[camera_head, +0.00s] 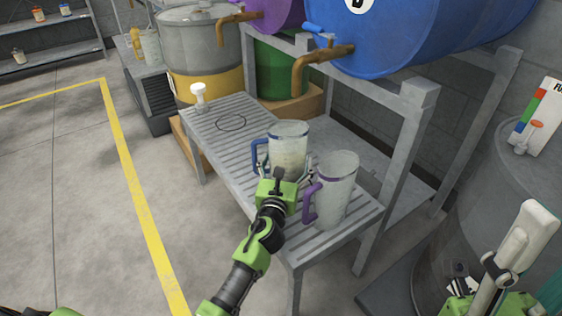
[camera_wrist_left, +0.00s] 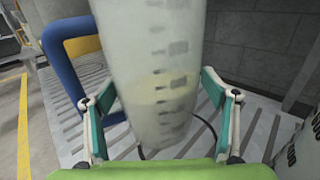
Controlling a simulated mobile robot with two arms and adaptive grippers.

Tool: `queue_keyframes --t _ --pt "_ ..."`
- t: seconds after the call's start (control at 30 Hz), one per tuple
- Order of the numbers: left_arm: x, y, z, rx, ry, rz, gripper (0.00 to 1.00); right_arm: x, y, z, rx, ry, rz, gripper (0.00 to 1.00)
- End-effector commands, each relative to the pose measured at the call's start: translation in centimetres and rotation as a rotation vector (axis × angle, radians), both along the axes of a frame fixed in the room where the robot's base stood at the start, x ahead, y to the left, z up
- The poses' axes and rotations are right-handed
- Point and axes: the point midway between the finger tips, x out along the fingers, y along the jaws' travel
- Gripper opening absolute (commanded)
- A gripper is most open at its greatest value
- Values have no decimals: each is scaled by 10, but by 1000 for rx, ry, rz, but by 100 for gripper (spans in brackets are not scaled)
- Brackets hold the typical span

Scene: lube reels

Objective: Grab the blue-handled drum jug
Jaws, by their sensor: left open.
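The blue-handled drum jug (camera_head: 288,150) stands upright on the slatted grey bench. It is clear with graduation marks, and its blue handle points left. In the left wrist view its body (camera_wrist_left: 155,70) fills the middle, with the handle (camera_wrist_left: 65,75) at left. My left gripper (camera_wrist_left: 160,120) is open, one finger on each side of the jug's lower body; I cannot tell whether they touch it. In the head view this gripper (camera_head: 284,174) is at the jug's near side, its fingers partly hidden. My right gripper (camera_head: 476,276) is at the lower right beside a white elongated piece; its jaw state is unclear.
A purple-handled jug (camera_head: 336,188) stands close to the right on the same bench (camera_head: 210,122). A small white object (camera_head: 198,94) stands at its far left. Blue (camera_head: 415,35) and purple (camera_head: 280,14) drums with brown taps lie above. The left floor is open.

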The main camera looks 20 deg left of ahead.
Motion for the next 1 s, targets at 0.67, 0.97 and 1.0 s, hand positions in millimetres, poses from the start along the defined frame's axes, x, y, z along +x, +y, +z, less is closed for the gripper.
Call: queue_keyframes --t 0.67,0.97,1.0 --pt "0 0 5 1 -4 -1 24 4 1 2 -5 16 0 43" --pt "0 0 19 3 -5 0 24 49 11 -5 -71 219 -13 43" --pt "0 0 21 3 -6 0 24 58 13 -8 -84 261 -15 43"
